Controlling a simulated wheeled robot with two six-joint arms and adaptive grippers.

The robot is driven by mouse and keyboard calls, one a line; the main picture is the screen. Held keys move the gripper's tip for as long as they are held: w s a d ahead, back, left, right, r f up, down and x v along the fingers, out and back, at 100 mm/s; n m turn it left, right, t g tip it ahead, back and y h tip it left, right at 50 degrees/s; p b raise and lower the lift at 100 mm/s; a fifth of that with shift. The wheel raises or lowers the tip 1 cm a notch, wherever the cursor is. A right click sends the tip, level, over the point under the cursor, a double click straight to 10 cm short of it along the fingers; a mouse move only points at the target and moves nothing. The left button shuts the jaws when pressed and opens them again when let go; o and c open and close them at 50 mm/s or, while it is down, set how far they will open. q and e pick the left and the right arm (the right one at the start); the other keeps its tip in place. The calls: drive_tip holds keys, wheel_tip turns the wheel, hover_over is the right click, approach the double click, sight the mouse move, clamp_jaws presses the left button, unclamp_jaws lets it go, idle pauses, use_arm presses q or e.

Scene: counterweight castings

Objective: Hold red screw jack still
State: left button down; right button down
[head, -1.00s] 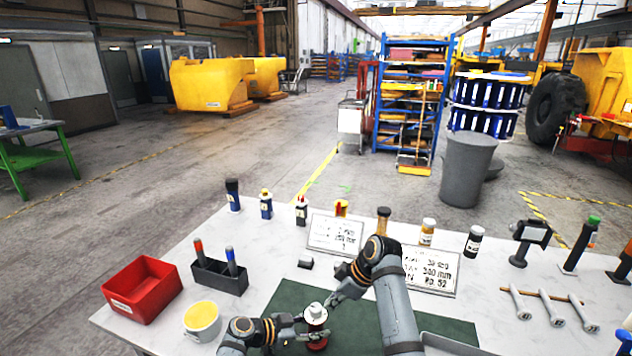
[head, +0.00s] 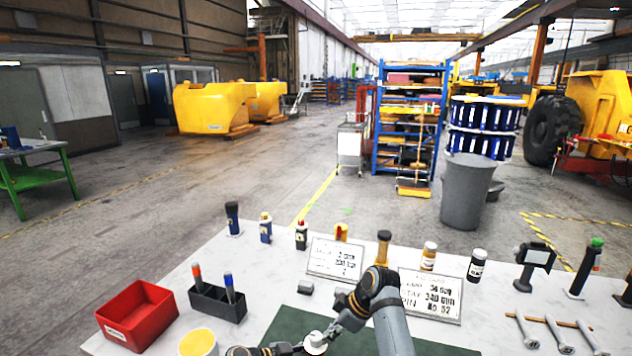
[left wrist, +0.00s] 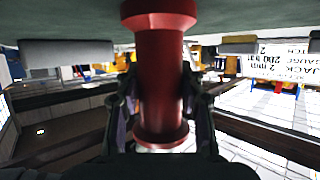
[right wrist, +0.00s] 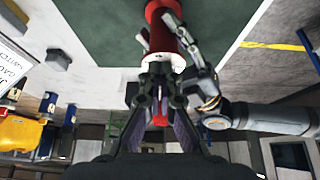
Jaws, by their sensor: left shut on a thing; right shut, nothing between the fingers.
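The red screw jack stands on the green mat (head: 285,325); its white top (head: 315,343) shows at the bottom of the head view, its body cut off below. In the left wrist view the red jack body (left wrist: 162,75) fills the middle, between the fingers of my left gripper (left wrist: 162,115), which is shut on it. The right wrist view shows the jack's red body (right wrist: 160,20) and white top (right wrist: 170,62) just beyond my right gripper (right wrist: 158,72). The right gripper is shut and empty close to the white top; whether it touches cannot be told.
Placards (head: 335,258), bottles and a small grey block (head: 305,287) stand behind the mat. Wrenches (head: 527,330) lie at right.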

drive_tip(key=shift+s+a, duration=0.3)
drive_tip(key=shift+s, duration=0.2)
idle(0.6)
drive_tip(key=shift+s+d, duration=0.15)
drive_tip(key=shift+d, duration=0.2)
wheel_tip(320, 180, up, 6)
idle(0.5)
use_arm(q)
drive_tip(key=c, duration=0.7)
unclamp_jaws()
drive_tip(key=shift+c, duration=0.2)
drive_tip(key=shift+a, duration=0.1)
